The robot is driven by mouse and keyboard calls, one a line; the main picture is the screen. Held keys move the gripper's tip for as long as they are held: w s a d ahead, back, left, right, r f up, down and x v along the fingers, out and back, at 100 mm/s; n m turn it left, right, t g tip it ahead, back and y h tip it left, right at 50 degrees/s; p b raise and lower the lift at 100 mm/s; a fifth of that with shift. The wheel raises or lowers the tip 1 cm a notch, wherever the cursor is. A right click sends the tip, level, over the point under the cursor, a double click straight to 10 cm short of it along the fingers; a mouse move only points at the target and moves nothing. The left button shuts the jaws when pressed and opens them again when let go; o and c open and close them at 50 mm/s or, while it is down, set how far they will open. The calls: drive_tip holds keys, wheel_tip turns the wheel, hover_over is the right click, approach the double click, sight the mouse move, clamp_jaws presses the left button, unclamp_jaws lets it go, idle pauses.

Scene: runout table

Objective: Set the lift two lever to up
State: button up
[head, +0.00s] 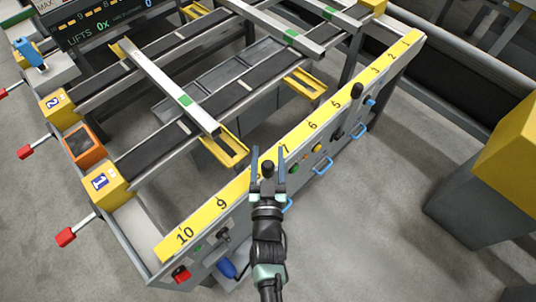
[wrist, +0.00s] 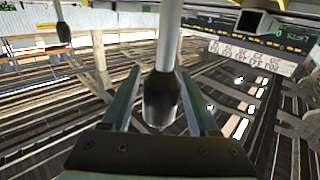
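My gripper (head: 268,162) is at the front side of the runout table, near the number 7 on its yellow scale. Its two fingers are apart, one on each side of a lever with a black knob (head: 268,171). In the wrist view the dark knob (wrist: 161,100) on a grey shaft stands between the fingers (wrist: 161,88), with a gap on both sides. A second black-knobbed lever (head: 357,91) stands further along the same side; in the wrist view a similar dark knob (wrist: 65,32) shows at upper left. I cannot read which lever is lift two.
The yellow numbered scale (head: 236,190) runs along the table's edge. Blue handles (head: 322,164) and small buttons line the panel below it. Yellow boxes marked 1 (head: 102,183) and 2 (head: 55,102) stand at the left. A yellow-topped grey post (head: 468,195) stands right. A screen (head: 100,20) reads "LIFTS".

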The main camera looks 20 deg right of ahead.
clamp_jaws()
idle(1.2)
